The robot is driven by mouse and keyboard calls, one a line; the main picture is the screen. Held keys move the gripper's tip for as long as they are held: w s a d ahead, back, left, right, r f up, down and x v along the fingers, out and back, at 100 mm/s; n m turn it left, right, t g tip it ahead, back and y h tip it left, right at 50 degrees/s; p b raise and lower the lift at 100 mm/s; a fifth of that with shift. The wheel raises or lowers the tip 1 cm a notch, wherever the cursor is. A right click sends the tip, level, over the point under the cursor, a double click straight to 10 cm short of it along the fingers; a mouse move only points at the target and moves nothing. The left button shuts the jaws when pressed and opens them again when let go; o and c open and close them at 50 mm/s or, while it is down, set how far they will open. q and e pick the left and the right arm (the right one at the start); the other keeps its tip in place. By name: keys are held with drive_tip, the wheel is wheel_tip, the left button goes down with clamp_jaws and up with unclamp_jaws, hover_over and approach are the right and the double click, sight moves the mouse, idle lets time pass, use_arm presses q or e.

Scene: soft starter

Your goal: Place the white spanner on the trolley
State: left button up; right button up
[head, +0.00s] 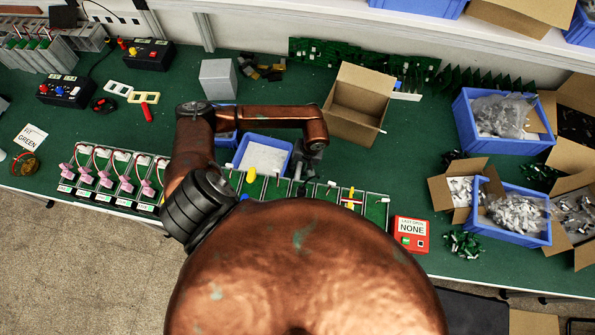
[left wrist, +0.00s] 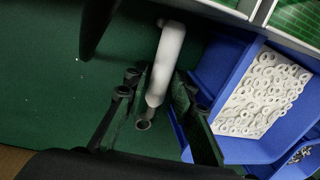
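The white spanner (left wrist: 168,58) shows in the left wrist view as a smooth white bar. It runs up and away from between the fingers of my left gripper (left wrist: 163,80). The fingers close in on both its sides, and its near end sits between them. In the head view my left gripper (head: 303,172) points down over the middle of the green bench, beside a blue bin, and hides most of the spanner. My right gripper is not in view. A dark flat surface (head: 475,312) shows low at the right; I cannot tell if it is the trolley.
A blue bin (left wrist: 211,75) of white washers is close right of the gripper. An open cardboard box (head: 357,103) and a grey block (head: 217,79) stand behind. A row of green boards, a red NONE box (head: 411,234) and filled bins (head: 500,120) line the bench (head: 420,180).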

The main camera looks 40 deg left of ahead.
sight(299, 168)
use_arm(q)
clamp_jaws()
drive_tip(key=shift+r, duration=0.1)
wheel_tip(299, 168, up, 18)
drive_tip(key=b, duration=0.2)
drive_tip(key=shift+b, duration=0.4)
